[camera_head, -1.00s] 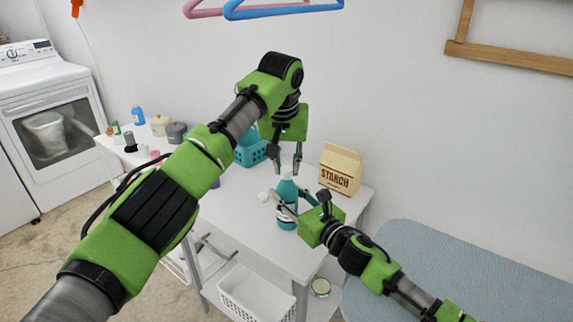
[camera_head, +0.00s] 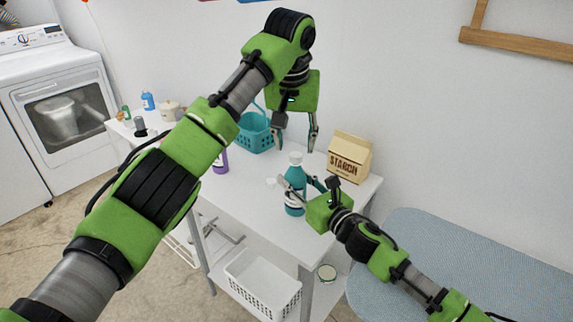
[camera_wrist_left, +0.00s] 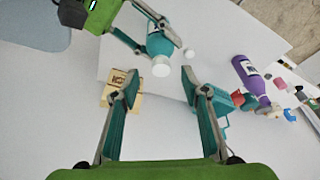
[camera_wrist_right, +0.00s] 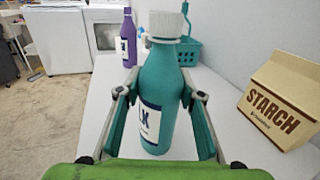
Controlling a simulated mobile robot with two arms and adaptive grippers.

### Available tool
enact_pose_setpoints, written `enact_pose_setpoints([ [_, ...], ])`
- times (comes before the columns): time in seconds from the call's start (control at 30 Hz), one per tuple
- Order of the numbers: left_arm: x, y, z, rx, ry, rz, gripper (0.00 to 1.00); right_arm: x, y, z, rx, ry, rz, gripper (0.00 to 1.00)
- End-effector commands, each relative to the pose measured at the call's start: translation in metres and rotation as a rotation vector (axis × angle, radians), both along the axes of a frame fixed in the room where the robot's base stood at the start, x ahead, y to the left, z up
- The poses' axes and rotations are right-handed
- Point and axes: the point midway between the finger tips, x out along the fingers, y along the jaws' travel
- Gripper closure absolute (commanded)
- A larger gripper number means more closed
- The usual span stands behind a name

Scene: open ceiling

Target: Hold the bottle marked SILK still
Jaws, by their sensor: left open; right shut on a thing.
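The teal bottle with a white cap (camera_head: 295,197) stands upright on the white table (camera_head: 240,195). In the right wrist view the letters LK show on the label of the same bottle (camera_wrist_right: 158,90); the rest of the word is turned away. My right gripper (camera_wrist_right: 158,98) is shut around the bottle's body, one finger on each side. My left gripper (camera_head: 296,145) is open and empty above the bottle cap. In the left wrist view the white cap (camera_wrist_left: 161,67) lies beyond the open fingertips, apart from them.
A STARCH bag (camera_head: 348,160) stands right of the bottle. A teal basket (camera_head: 254,133) and a purple bottle (camera_head: 220,162) stand behind and left. A small white object (camera_wrist_left: 189,52) lies beside the bottle. A blue ironing board (camera_head: 430,260) is at the right.

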Motion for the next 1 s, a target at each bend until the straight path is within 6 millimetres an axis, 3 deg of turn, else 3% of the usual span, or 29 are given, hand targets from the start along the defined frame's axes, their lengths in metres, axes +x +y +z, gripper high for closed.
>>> enact_pose_setpoints([
  [0.7, -0.091, 0.015, 0.002, 0.002, -0.007, 0.002, 0.59, 0.0, 0.0, 0.0, 0.0, 0.0, 0.0, 1.0],
  [1.0, -0.105, 0.016, 0.001, 0.001, -0.004, 0.002, 0.59, 0.0, 0.0, 0.001, 0.001, -0.001, 0.0, 1.0],
])
